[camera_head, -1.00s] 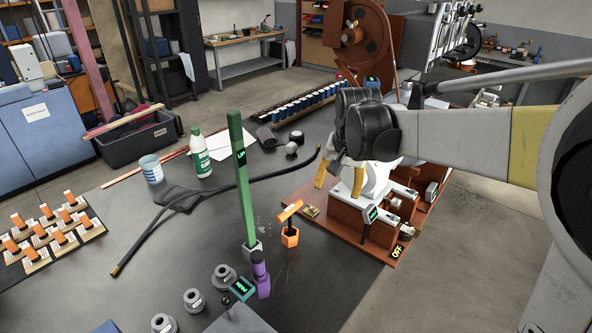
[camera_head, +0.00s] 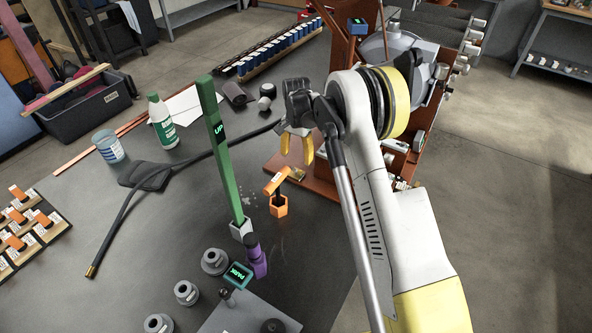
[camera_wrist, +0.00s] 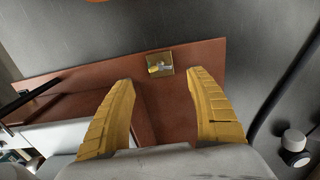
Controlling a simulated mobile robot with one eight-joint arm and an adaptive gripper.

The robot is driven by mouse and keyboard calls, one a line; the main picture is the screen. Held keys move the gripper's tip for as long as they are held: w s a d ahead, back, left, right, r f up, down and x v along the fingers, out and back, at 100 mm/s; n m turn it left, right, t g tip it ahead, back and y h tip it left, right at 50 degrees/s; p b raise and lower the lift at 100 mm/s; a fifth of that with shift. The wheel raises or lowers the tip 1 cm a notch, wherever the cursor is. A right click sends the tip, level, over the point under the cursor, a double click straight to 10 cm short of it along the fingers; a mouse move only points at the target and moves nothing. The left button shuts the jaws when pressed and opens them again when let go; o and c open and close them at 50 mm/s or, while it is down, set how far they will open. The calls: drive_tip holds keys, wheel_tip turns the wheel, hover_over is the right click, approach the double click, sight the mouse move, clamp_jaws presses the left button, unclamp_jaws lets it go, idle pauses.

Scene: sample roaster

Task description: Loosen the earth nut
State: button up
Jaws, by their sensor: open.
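The earth nut appears to be the small fitting on a square brass plate (camera_wrist: 159,64), on the edge of a red-brown base (camera_wrist: 205,58). In the wrist view it lies just beyond and between my fingertips, with clear space around it. In the head view the brass plate (camera_head: 297,173) shows small beside the orange-handled tool. My gripper (camera_head: 296,157) is open and empty, with yellow fingers pointing down above the base's near-left corner. It also shows in the wrist view (camera_wrist: 160,80). Whether the fingertips are at the nut's height is unclear.
An orange-handled tool (camera_head: 277,184) stands in an orange hexagonal holder just left of my gripper. A green lever marked UP (camera_head: 221,150), a purple handle (camera_head: 257,258) and a PARK display (camera_head: 238,274) are nearby. A black hose (camera_head: 180,170) crosses the dark bench.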

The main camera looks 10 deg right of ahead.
sight(296, 168)
wheel_tip(296, 168, down, 7)
drive_tip(key=shift+r+b, duration=0.1)
drive_tip(key=shift+b, duration=1.1)
drive_tip(key=shift+c, duration=0.5)
drive_tip(key=c, duration=1.1)
